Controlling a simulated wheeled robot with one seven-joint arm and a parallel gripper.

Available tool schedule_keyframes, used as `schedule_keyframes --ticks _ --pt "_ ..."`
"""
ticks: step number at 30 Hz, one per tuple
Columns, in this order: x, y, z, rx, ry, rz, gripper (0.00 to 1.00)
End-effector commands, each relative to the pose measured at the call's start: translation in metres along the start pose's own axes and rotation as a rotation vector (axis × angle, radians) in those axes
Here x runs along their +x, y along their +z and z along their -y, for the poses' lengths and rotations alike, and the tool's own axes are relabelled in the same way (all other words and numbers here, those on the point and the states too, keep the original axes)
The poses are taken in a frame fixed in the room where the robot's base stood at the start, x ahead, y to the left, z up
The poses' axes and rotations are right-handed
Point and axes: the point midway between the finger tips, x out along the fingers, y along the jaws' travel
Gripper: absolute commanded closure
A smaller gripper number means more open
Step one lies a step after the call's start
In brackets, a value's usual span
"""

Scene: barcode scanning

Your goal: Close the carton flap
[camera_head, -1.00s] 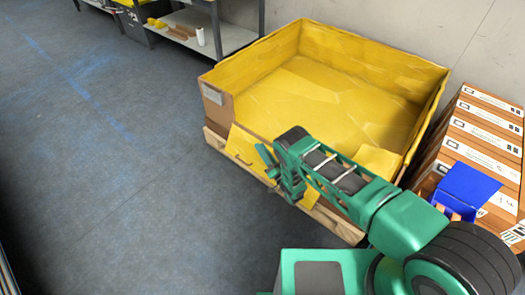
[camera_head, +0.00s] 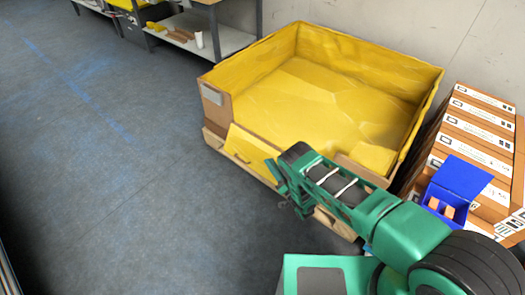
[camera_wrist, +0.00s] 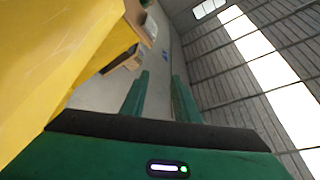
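The large carton (camera_head: 218,106) is lined in yellow and stands open on a wooden pallet against the wall. Its front flap (camera_head: 252,152) is folded outward and hangs down at the near side. My arm covers part of that side. My gripper (camera_head: 297,205) is low beside the flap, outside the carton. In the wrist view a yellow surface (camera_wrist: 55,45) fills the left, and my two gripper fingers (camera_wrist: 158,97) stand apart with nothing between them. I cannot tell whether the gripper touches the flap.
A metal shelf (camera_head: 222,42) is at the back. The floor (camera_head: 110,170) to the left is clear.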

Motion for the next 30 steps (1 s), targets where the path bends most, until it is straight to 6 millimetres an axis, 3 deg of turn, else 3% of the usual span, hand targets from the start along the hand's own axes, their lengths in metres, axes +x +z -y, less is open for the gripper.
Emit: schedule_keyframes --ticks 12,17,23,30 --pt "-0.005 -0.004 -0.004 -0.002 0.003 -0.003 0.72" --pt "0.012 -0.018 -0.008 -0.026 0.034 -0.001 0.72" --pt "0.068 -0.079 -0.027 -0.123 0.175 0.017 0.72" --pt "0.118 -0.182 -0.048 -0.245 0.403 0.06 0.72"
